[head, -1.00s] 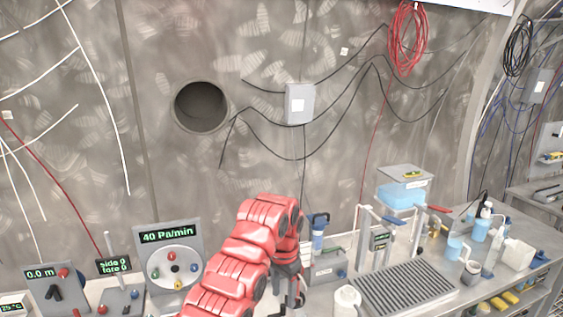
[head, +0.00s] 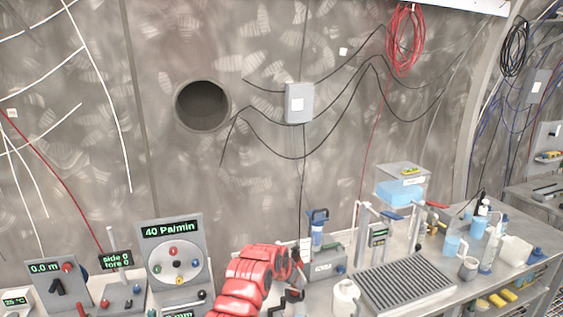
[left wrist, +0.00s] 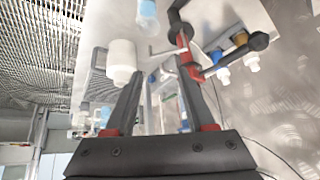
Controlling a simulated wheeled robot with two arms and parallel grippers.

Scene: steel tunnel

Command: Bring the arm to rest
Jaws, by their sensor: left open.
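My red left arm (head: 250,280) comes up from the bottom middle of the head view, in front of the bench. The dark gripper parts at its end are small and partly cut off by the lower edge there. In the left wrist view my left gripper (left wrist: 162,75) is open, its two dark fingers apart with nothing seen held between them. My right gripper is in neither view.
On the bench are control panels, including a dial panel reading 40 Pa/min (head: 172,258), a white jug (head: 345,298), a slotted grey rack (head: 408,285) and a blue-filled tank (head: 402,190). The wall has a round hole (head: 202,105).

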